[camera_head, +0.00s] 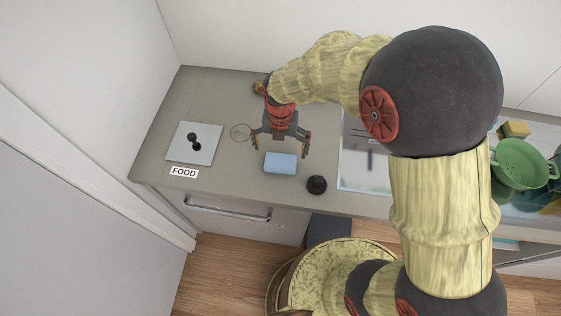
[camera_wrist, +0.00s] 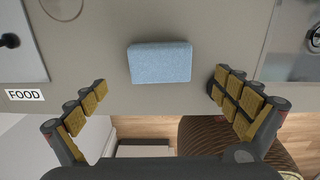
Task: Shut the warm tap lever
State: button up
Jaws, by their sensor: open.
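No tap or warm tap lever can be made out in either view. My arm covers much of the sink area in the head view. The sink (camera_head: 362,165) shows partly beside my arm, and its steel edge (camera_wrist: 290,68) is at the right of the wrist view. My gripper (camera_head: 281,147) is open and empty over the counter, left of the sink, with its fingers spread. In the wrist view my gripper (camera_wrist: 160,88) has a finger on each side, with a light blue sponge (camera_wrist: 160,62) between and beyond them. The sponge also shows in the head view (camera_head: 280,163).
The counter (camera_head: 225,88) holds a square steel plate with a black handle (camera_head: 194,143), a FOOD label (camera_head: 184,172), a clear round item (camera_head: 240,132) and a dark knob-like object (camera_head: 316,184). A green colander (camera_head: 522,163) stands at the right. A wall closes off the left.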

aim_at(281, 160)
notch_tip(281, 160, down, 8)
jog(key=shift+r+b, duration=0.15)
jog(key=shift+b, duration=0.45)
jog(key=c, duration=0.4)
jog(key=c, duration=0.7)
jog(key=shift+c, duration=0.6)
